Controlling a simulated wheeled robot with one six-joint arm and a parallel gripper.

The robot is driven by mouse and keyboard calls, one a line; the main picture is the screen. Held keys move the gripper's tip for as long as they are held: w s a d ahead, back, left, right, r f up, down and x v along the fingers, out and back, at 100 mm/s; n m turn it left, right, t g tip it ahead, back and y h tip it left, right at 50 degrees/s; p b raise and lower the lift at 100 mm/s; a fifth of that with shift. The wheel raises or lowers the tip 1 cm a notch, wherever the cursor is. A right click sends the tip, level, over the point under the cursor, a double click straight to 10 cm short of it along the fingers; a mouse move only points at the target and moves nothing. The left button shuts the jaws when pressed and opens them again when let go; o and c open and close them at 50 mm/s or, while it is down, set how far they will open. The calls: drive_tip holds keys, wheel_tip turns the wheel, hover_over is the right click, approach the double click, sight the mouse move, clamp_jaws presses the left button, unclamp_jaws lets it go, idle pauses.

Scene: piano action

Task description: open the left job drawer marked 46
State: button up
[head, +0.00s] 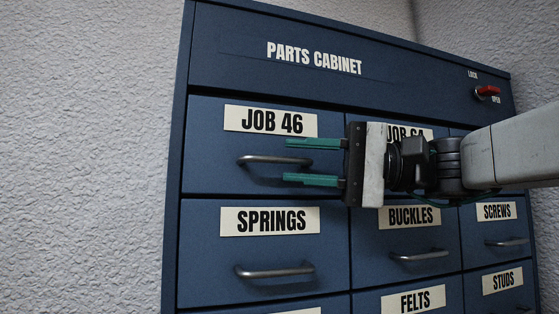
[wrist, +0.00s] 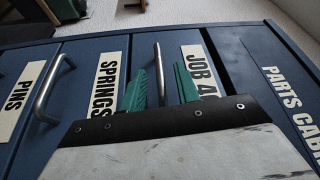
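The job drawer marked 46 (head: 215,165) is the top left drawer of the blue parts cabinet, and its front is flush with the cabinet. Its grey bar handle (head: 268,159) lies below the JOB 46 label (head: 270,121). My gripper (head: 288,161) comes in from the right with its two green fingers open, one above and one below the level of the handle's right end. In the wrist view the handle (wrist: 158,62) shows in the gap between the open fingers. I see no finger touching it, and cannot tell how deep the fingers reach.
The second top drawer's label is partly hidden by my gripper. A bare wall (head: 85,160) is at left.

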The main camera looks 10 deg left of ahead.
sight(289, 161)
drive_tip(key=shift+s+a+r, duration=0.1)
drive_tip(key=shift+s+a, duration=0.05)
drive_tip(key=shift+a, duration=0.75)
drive_tip(key=shift+s+a, duration=0.15)
drive_tip(key=shift+a, duration=0.7)
drive_tip(key=shift+c, duration=0.3)
